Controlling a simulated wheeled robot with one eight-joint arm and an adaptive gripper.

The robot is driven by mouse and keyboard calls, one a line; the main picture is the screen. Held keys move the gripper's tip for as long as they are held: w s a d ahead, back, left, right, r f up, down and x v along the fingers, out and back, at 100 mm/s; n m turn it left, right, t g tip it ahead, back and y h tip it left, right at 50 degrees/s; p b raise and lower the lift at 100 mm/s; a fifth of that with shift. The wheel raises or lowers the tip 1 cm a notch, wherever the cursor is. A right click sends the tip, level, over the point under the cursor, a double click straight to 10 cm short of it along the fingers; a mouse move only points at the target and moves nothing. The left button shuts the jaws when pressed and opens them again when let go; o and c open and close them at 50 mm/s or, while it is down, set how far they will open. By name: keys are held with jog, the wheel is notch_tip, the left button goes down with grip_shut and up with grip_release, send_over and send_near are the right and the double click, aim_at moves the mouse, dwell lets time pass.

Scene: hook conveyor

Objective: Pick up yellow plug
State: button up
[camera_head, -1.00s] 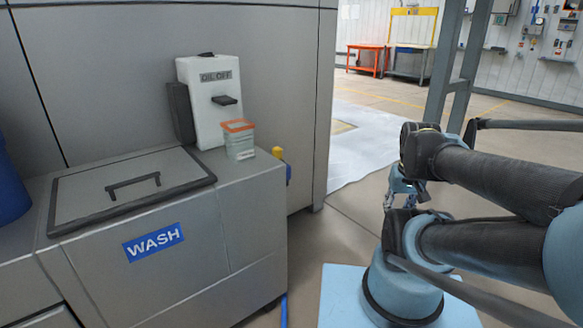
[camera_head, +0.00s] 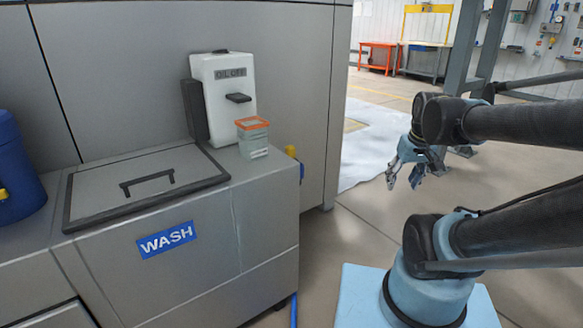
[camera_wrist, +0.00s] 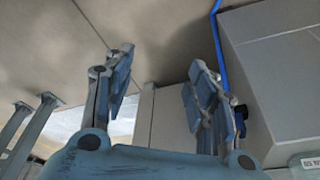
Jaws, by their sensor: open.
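In the wrist view my gripper (camera_wrist: 160,75) is open with nothing between the fingers. A dark blue part (camera_wrist: 240,117) shows behind the right finger there, but no yellow is visible.
The WASH cabinet (camera_head: 255,240) carries a clear jar with an orange lid (camera_head: 253,138) and a white dispenser (camera_head: 225,90). A blue hose (camera_wrist: 217,35) runs along its side. A blue barrel (camera_head: 15,160) with a yellow piece stands far left. Open floor lies between cabinet and gripper.

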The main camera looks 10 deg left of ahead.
jog(key=w+a+r+n+t+y, duration=0.15)
jog(key=w+a+r+n, duration=0.3)
jog(key=w+a, duration=0.75)
jog(key=n+y, duration=0.3)
send_near(290, 154)
jog(key=shift+g+h, duration=0.25)
jog(key=w+f, duration=0.1)
jog(key=w+a+f, duration=0.1)
jog(key=w+f, duration=0.1)
jog(key=w+a+f, duration=0.1)
jog(key=f, duration=0.1)
jog(key=shift+w, duration=0.25)
jog(key=shift+a+x, duration=0.2)
jog(key=shift+x, duration=0.8)
jog(key=shift+a+x, duration=0.15)
jog(key=shift+x, duration=0.9)
jog(key=shift+a+f, duration=0.3)
jog(key=shift+f, duration=0.1)
jog(key=shift+c, duration=0.3)
grip_shut()
